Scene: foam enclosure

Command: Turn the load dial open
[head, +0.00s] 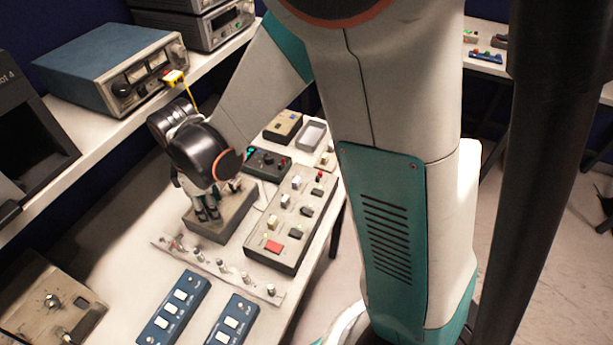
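My gripper (207,213) points down over a low grey-brown box (234,208) on the bench. Its dark fingertips are at or just above the box's top, close together; I cannot tell whether they touch anything. A small knob or post (235,184) shows at the box's far right corner. No dial is readable as the load dial from here, and the gripper hides part of the box top. Other knobs show on a dark unit with a green display (265,163) behind the box, and on a beige box (50,303) at the lower left.
A long switch panel (290,225) stands close to the right of the grey-brown box. A strip with several small knobs (218,265) lies in front, with blue switch boxes (174,308) nearer. A shelf with a blue instrument (105,65) runs along the left.

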